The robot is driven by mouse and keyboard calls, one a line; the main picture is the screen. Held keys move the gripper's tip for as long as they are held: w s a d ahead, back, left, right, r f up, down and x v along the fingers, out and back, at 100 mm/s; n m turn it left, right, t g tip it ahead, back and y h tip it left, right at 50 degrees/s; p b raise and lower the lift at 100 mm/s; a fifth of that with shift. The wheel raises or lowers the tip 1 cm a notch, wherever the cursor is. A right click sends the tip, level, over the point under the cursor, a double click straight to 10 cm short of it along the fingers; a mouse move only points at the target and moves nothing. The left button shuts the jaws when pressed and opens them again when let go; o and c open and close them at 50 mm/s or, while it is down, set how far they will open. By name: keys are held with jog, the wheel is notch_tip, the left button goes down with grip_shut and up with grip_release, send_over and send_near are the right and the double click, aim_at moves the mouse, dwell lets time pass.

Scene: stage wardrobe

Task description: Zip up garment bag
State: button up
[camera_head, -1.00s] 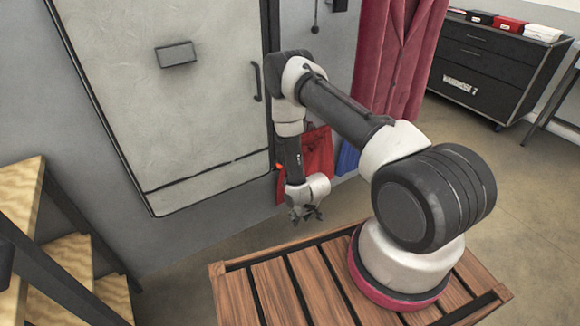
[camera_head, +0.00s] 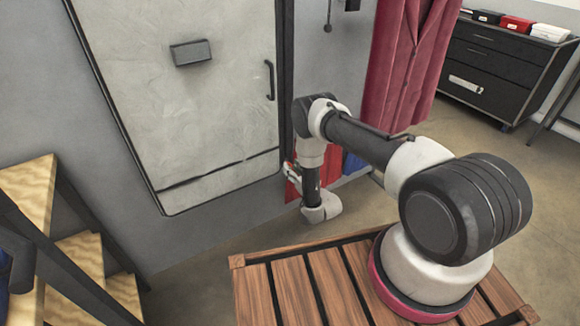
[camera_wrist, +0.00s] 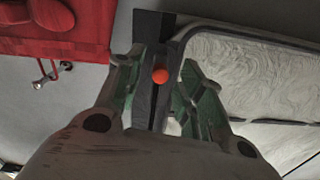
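I cannot clearly make out a garment bag. A dark upright strip (camera_wrist: 147,100) with a small orange ball (camera_wrist: 160,76) on or in front of it runs between my fingers in the wrist view. My gripper (camera_wrist: 158,70) has its two green-padded fingers apart, one on each side of the strip and ball. Whether either finger touches them I cannot tell. In the head view my gripper (camera_head: 291,172) is partly hidden by my wrist, low by the wall, near a red cloth-like item (camera_head: 326,170) that my arm partly covers. This red item (camera_wrist: 60,28) also shows at the wrist view's top left.
A grey door-like panel (camera_head: 215,110) with a dark handle (camera_head: 269,80) stands left of my arm. Dark red curtains (camera_head: 405,60) hang to the right. Wooden steps (camera_head: 80,255) are at lower left. A black drawer cabinet (camera_head: 500,70) stands at back right. Floor shows between steps and wall.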

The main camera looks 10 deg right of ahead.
jog(key=shift+x, duration=1.2)
jog(key=shift+c, duration=0.5)
